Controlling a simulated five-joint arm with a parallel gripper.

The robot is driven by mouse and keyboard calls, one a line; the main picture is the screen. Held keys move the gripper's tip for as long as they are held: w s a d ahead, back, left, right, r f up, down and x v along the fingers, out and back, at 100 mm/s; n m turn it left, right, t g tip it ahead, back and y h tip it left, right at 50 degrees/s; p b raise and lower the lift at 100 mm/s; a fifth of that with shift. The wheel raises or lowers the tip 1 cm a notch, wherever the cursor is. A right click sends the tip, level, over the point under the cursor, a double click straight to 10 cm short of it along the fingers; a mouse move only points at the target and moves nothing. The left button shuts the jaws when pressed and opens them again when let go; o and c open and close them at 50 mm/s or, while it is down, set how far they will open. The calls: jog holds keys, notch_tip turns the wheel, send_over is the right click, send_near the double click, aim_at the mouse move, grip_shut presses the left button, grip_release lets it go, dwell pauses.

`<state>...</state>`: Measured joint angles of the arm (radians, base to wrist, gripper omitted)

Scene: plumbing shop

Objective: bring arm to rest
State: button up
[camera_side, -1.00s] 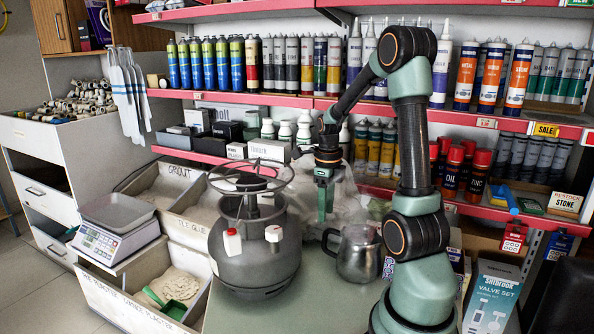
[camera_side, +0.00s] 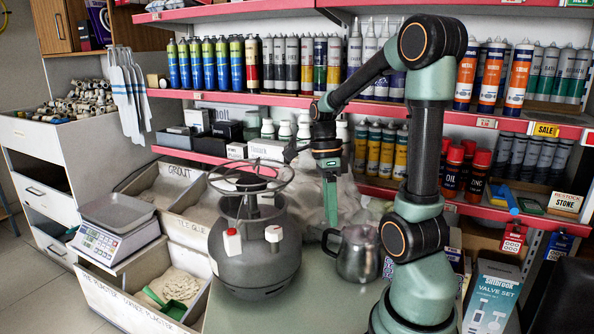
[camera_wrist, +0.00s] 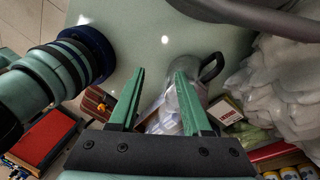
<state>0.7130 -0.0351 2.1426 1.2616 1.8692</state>
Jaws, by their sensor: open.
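My gripper (camera_side: 330,200) hangs fingers down above the green table, between the grey gas canister (camera_side: 255,250) and the metal pitcher (camera_side: 358,253). In the wrist view my gripper (camera_wrist: 160,95) has its two green fingers spread apart, with nothing held between them. Part of the pitcher (camera_wrist: 208,72) shows beyond the right finger in that view. The fingertips are clear of the pitcher and the canister in the side view.
The table top (camera_side: 310,295) is clear in front. Pale plastic bags (camera_side: 350,200) lie behind my gripper; they also show at right in the wrist view (camera_wrist: 280,85). Shelves of tubes and cans stand behind. Bins with a scale (camera_side: 115,225) stand at left.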

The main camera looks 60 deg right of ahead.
jog(key=a+n+h, duration=0.2)
jog(key=a+n, duration=1.5)
jog(key=n, duration=0.1)
jog(key=w+a+r+n+t, duration=0.1)
jog(key=w+r+n+t, duration=0.6)
jog(key=n, duration=0.4)
jog(key=shift+w+a+n+t, duration=0.15)
jog(key=shift+w+n+t, duration=0.15)
jog(key=shift+n, duration=0.1)
